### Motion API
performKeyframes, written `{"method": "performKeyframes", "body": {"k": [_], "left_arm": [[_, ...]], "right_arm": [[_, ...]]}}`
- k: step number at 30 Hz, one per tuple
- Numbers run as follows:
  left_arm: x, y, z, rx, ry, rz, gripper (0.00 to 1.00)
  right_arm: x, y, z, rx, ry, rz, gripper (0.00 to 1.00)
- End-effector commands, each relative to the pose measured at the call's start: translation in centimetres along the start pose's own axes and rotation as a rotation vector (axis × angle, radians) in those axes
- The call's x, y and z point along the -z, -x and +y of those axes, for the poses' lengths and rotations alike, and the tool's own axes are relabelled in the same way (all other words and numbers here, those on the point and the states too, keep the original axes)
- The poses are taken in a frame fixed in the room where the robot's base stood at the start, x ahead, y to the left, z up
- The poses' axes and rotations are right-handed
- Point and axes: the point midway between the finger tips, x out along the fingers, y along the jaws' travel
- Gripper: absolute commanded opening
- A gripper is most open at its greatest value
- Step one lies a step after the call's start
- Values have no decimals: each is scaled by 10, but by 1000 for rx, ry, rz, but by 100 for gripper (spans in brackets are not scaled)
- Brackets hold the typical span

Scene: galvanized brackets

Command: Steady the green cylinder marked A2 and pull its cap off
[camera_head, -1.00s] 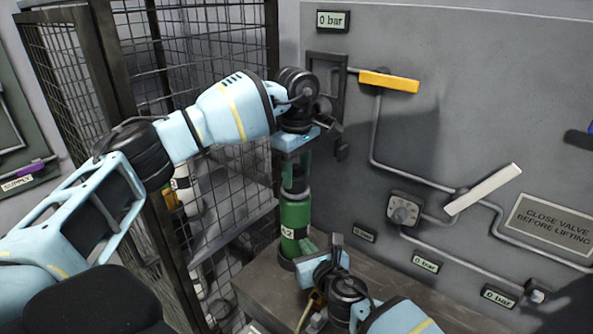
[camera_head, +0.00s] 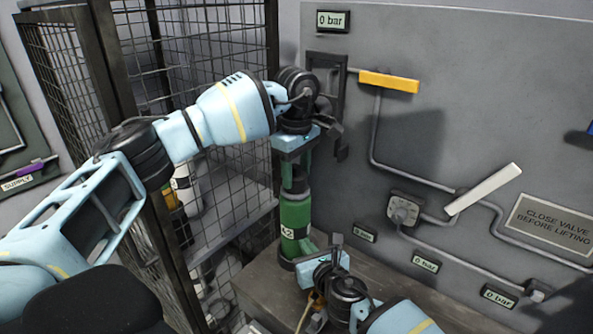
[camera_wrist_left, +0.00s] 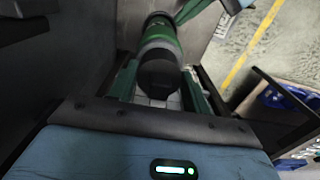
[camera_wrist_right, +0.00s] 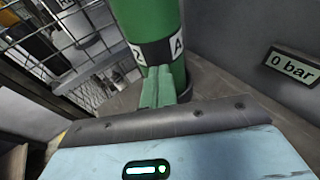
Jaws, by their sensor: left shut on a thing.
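The green cylinder (camera_head: 295,217) stands upright on the bench, with a white label band near its lower part. The label reads A2, partly visible in the right wrist view (camera_wrist_right: 160,50). Its dark cap (camera_wrist_left: 159,72) is at the top, between the green fingers of my left gripper (camera_wrist_left: 160,88). My left gripper (camera_head: 296,178) comes down from above and is shut on the cap. My right gripper (camera_wrist_right: 163,88) is low in front of the cylinder, its green fingers together at the label's height. I cannot tell whether they touch the cylinder.
A wire mesh cage (camera_head: 215,90) stands close on the left. The bench (camera_head: 262,285) is bare left of the cylinder.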

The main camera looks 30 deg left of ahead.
Motion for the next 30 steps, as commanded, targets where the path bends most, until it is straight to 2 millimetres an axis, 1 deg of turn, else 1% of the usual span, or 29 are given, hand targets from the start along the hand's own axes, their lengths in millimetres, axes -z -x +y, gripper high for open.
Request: {"method": "performKeyframes", "body": {"k": [22, 30], "left_arm": [[0, 2, 0, -1, 0, 0, 26], [0, 12, 0, -1, -1, 0, 26]], "right_arm": [[0, 0, 0, 0, 0, 0, 0], [0, 0, 0, 0, 0, 0, 0]]}}
